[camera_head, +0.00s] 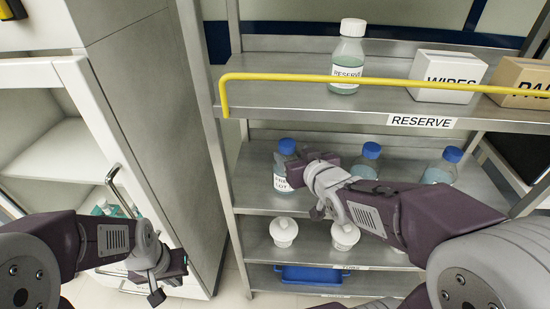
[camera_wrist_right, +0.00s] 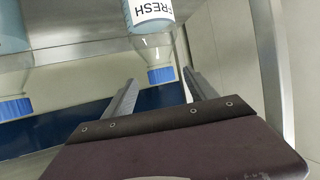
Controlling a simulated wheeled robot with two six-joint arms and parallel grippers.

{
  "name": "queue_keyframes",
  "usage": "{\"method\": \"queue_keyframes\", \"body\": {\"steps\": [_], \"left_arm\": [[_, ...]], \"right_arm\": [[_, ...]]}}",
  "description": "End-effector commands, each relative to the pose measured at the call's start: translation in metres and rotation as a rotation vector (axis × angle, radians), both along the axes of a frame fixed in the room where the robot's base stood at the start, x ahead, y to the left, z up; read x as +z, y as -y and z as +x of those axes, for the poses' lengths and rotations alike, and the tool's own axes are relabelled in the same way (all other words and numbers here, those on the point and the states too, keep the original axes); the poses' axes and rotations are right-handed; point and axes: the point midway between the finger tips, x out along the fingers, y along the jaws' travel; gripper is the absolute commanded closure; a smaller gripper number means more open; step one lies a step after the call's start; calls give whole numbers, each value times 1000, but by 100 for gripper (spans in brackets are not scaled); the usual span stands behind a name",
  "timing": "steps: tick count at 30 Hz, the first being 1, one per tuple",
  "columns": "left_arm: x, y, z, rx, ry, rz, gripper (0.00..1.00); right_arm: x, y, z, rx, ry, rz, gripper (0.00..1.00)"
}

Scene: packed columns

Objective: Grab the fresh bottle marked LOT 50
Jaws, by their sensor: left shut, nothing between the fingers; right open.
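A clear bottle with a blue cap (camera_head: 281,174) stands at the left end of the middle shelf. Its label shows "FRE" and "LOT"; the rest, including any lot number, is hidden by my right gripper (camera_head: 303,166). In the right wrist view, a bottle labelled FRESH (camera_wrist_right: 152,42) appears upside down, its blue cap lying between the open fingertips of my right gripper (camera_wrist_right: 158,88). The fingers do not visibly touch it. My left gripper (camera_head: 170,272) is shut and empty, low by the white cabinet.
Two more blue-capped bottles (camera_head: 367,163) (camera_head: 440,168) stand further right. The shelf above, labelled RESERVE, holds a white-capped bottle (camera_head: 347,58), a WIPES box (camera_head: 447,76) and a brown box (camera_head: 520,82) behind a yellow rail (camera_head: 300,77). White-lidded containers (camera_head: 283,232) stand below.

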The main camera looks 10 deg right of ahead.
Motion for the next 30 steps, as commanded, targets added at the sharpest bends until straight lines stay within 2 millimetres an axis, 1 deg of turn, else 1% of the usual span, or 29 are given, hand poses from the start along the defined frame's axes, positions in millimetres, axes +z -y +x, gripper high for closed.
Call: {"method": "queue_keyframes", "body": {"steps": [1,4,6,9,14,19,22,25,30], "left_arm": [[10,0,0,0,1,0,100],[23,0,0,0,1,0,100],[22,0,1,0,2,0,100],[23,0,1,0,1,0,100],[22,0,0,0,1,0,100],[22,0,0,0,1,0,100],[21,0,0,0,1,0,100],[21,0,0,0,1,0,100],[21,0,0,0,1,0,100]], "right_arm": [[2,-1,4,2,-8,1,34],[-2,-1,14,-1,-11,-1,34],[-9,-2,23,-1,-7,-1,34],[-13,-3,31,-2,-5,-1,34],[-16,-4,35,-1,-4,-2,34],[-28,-6,63,-1,-7,-1,34],[-32,-7,76,-1,-6,-1,34],[-34,-8,81,-2,-4,-1,34],[-33,-7,81,-2,-4,-1,34]]}}
